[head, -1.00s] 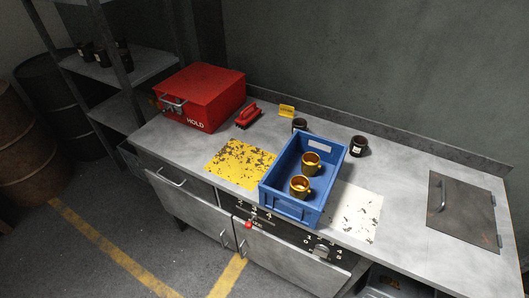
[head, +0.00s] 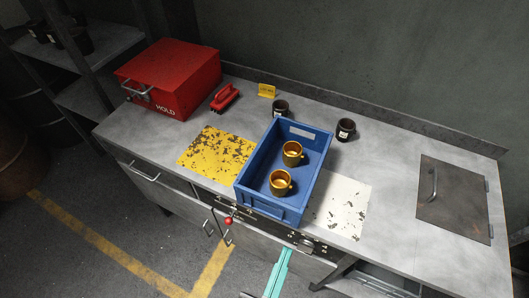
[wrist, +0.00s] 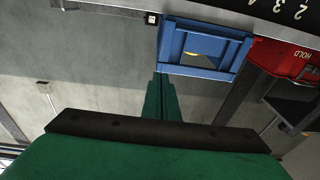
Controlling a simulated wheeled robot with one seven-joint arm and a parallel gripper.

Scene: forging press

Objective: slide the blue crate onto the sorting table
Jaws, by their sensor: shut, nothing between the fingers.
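The blue crate (head: 250,196) stands upright on the grey worktop (head: 400,240), and its near end reaches over the front edge. It lies between a worn yellow patch (head: 215,150) and a worn white patch (head: 342,205). Two gold mugs (head: 292,154) stand inside it. I cannot tell whether this worktop is the sorting table. My gripper (head: 285,252) is shut and empty, in front of the worktop and below the crate's near end. In the wrist view its green fingers (wrist: 161,78) point toward the crate's blue end wall (wrist: 195,52), with no clear contact.
A red HOLD box (head: 170,85), a red-handled tool (head: 224,97), a yellow sign (head: 267,91) and two dark mugs (head: 346,129) stand behind. A metal hatch (head: 453,198) lies at right. A red knob (head: 229,220) sticks out in front. The worktop's right part is mostly clear.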

